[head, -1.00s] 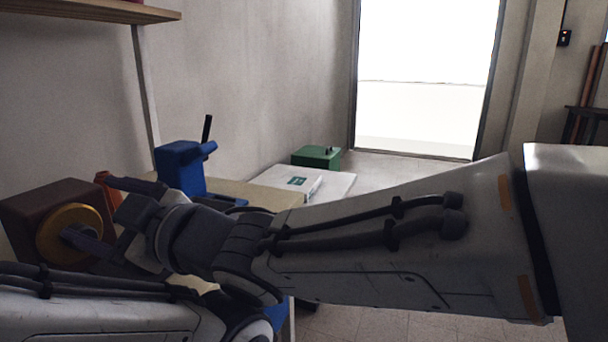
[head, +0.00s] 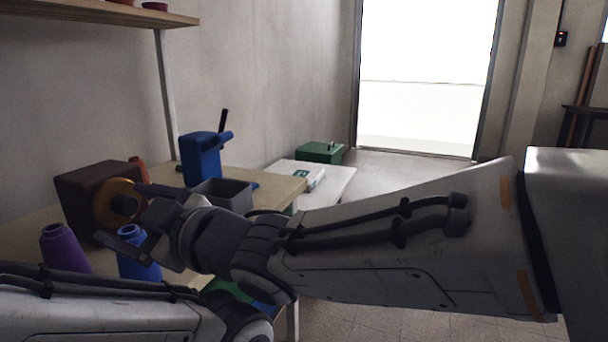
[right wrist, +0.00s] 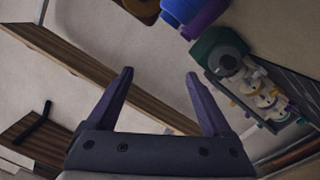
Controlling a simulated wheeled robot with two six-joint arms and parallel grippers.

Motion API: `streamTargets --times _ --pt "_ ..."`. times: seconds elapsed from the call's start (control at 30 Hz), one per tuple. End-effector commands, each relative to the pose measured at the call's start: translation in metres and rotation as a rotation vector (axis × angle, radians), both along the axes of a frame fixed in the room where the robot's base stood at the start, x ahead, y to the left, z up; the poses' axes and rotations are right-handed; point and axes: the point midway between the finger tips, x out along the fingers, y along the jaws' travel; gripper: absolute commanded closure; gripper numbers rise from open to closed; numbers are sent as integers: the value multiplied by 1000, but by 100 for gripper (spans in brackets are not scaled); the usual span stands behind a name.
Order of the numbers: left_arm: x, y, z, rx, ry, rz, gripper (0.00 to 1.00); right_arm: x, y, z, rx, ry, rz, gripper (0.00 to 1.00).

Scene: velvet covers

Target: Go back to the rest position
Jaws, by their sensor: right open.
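My right gripper (head: 122,212) is open and empty in the head view, its two dark fingers spread to the left. It overlaps the brown box with an orange disc (head: 95,195) in the picture; I cannot tell the gap between them. The right wrist view also shows the right gripper (right wrist: 160,73) with nothing between its fingers. My left arm crosses the lower left of the head view, and its gripper is out of view.
A purple spool (head: 64,248) and a blue spool (head: 138,258) stand on the wooden table (head: 285,187). A grey bin (head: 232,193) and a blue device (head: 201,160) are behind the gripper. A white table (head: 335,180) holds a green box (head: 320,151). A shelf (head: 95,14) hangs above.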

Motion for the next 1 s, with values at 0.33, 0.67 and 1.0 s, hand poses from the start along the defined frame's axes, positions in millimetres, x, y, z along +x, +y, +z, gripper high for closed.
streamTargets --times 0.33,0.67,1.0 --pt "0 0 0 -1 -1 0 20 53 -50 -49 -87 141 -193 16" --pt "0 0 0 0 0 0 20 111 -179 -156 -231 480 -585 16" --pt "0 0 0 -1 -1 0 20 78 -335 -266 -319 972 -1022 16"
